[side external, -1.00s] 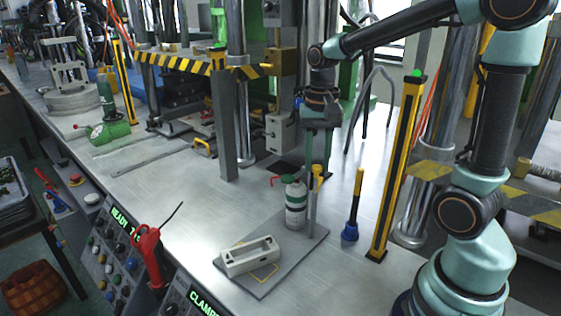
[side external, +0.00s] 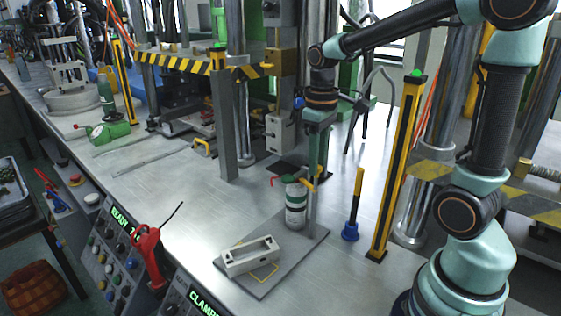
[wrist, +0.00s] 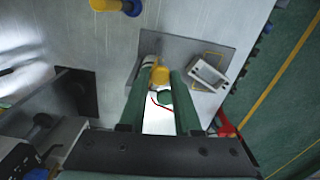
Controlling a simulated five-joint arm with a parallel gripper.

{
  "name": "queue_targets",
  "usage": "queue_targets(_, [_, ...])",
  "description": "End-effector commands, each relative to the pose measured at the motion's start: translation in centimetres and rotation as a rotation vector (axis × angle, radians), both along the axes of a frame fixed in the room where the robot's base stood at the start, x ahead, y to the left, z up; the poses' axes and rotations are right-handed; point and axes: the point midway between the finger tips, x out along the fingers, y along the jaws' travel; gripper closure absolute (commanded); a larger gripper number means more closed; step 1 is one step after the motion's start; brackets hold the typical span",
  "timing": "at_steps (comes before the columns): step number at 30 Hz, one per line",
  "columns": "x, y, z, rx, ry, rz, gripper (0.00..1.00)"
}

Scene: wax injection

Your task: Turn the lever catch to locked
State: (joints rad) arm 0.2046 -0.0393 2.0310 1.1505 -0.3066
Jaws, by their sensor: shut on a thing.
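The lever catch has a yellow handle (side external: 308,184) beside a white and green canister (side external: 295,205) and a grey upright post (side external: 312,218). My gripper (side external: 318,174) reaches down from above to the yellow handle. In the wrist view the yellow handle (wrist: 160,75) lies between the tips of my two green fingers (wrist: 163,84), which are shut on it. My fingers cover part of the handle in the side view. I cannot read a locked or unlocked mark.
A grey base plate (side external: 285,272) carries the post and a pale open frame (side external: 249,256). A yellow and black tool with a blue foot (side external: 350,230) stands to the right, near a striped yellow post (side external: 396,170).

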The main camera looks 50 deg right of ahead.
Motion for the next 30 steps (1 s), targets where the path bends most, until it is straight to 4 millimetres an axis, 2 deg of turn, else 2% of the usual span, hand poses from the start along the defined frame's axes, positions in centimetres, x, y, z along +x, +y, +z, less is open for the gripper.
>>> queue_targets(12, [0.06, 0.0, 0.18, -0.001, -0.003, 0.254, 1.0])
queue_targets(30, [0.1, -0.01, 0.19, -0.001, -0.004, 0.318, 1.0])
